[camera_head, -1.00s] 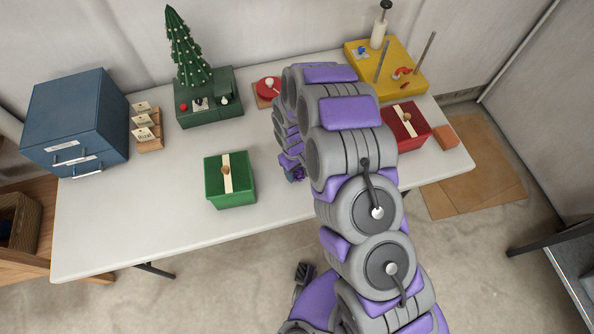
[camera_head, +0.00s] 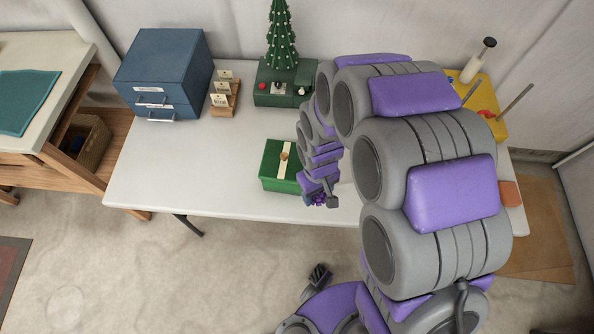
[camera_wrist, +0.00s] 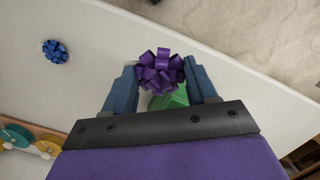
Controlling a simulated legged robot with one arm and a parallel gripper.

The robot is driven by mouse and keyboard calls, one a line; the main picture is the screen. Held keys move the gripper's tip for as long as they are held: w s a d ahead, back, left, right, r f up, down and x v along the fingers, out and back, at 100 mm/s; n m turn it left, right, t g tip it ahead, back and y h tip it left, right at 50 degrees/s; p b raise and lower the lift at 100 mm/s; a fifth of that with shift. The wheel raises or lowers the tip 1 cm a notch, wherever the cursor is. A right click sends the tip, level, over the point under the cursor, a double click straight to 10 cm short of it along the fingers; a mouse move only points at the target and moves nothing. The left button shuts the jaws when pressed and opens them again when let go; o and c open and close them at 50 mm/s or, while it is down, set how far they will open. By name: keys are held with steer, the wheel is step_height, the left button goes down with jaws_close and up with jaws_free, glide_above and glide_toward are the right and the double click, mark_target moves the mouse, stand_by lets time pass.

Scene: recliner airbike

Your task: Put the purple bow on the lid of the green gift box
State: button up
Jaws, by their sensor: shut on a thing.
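The green gift box (camera_head: 271,172) stands on the white table in the head view, its lid closed, with a cream band and a gold round piece on top. My gripper (camera_head: 320,199) is just off the box's front right side, over the table's front edge. It is shut on the purple bow (camera_wrist: 161,71), which shows between the blue fingertips (camera_wrist: 163,88) in the wrist view. The bow (camera_head: 319,200) is small and partly hidden in the head view.
A blue bow (camera_wrist: 54,52) lies on the table (camera_head: 165,180). A blue drawer cabinet (camera_head: 165,75), card holder (camera_head: 224,98) and green tree on a base (camera_head: 283,45) stand behind. A yellow base (camera_head: 490,115) is at right. The table left of the box is clear.

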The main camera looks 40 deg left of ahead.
steer(key=s+d+r, duration=0.2)
steer(key=s, duration=0.4)
steer(key=b, duration=0.2)
glide_above(295, 168)
steer(key=s+d, duration=0.1)
steer(key=shift+s+f+n, duration=0.2)
steer(key=shift+f+n, duration=0.2)
steer(key=shift+f, duration=0.45)
step_height(295, 168, down, 4)
steer(key=shift+r+b, duration=0.25)
steer(key=shift+b, duration=0.5)
steer(key=o, duration=1)
